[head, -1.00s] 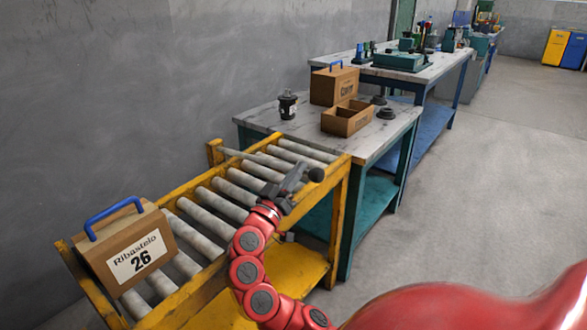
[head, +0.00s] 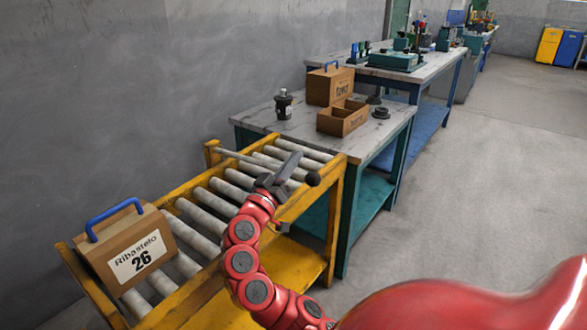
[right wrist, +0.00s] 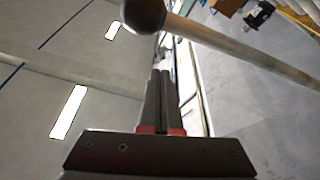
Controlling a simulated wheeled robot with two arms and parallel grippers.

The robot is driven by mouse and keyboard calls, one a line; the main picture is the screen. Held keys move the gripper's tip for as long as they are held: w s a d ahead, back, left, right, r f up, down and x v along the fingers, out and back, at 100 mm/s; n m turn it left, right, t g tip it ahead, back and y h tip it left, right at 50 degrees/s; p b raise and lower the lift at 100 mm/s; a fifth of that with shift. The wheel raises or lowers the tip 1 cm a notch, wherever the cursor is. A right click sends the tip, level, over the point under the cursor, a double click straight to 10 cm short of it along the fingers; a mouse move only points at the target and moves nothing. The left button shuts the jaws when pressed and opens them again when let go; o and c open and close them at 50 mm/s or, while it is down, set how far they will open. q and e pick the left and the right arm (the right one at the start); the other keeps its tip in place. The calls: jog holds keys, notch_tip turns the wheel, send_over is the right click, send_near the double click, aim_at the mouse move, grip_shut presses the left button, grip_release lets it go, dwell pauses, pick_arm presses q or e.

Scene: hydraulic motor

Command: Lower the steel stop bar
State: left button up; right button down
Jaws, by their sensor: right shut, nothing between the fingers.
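The steel stop bar (head: 240,157) is a thin grey rod across the far end of the roller conveyor. It runs from the yellow post at the left to a dark ball knob (head: 313,178) at the right. My right gripper (head: 293,160) is shut and empty, close by the bar near its knob end. In the right wrist view the shut fingers (right wrist: 160,75) point toward the bar (right wrist: 235,48), with the knob (right wrist: 145,14) at the top. I cannot tell if the fingers touch the bar. My left gripper is not in view.
A yellow roller conveyor (head: 334,222) carries a cardboard box labelled 26 (head: 130,255) at its near end. The floor at the right is clear.

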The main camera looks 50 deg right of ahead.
jog(key=w+p+v, duration=0.1)
jog(key=v, duration=0.8)
jog(key=shift+a+f, duration=0.25)
jog(key=shift+f, duration=0.15)
jog(key=shift+s, duration=0.1)
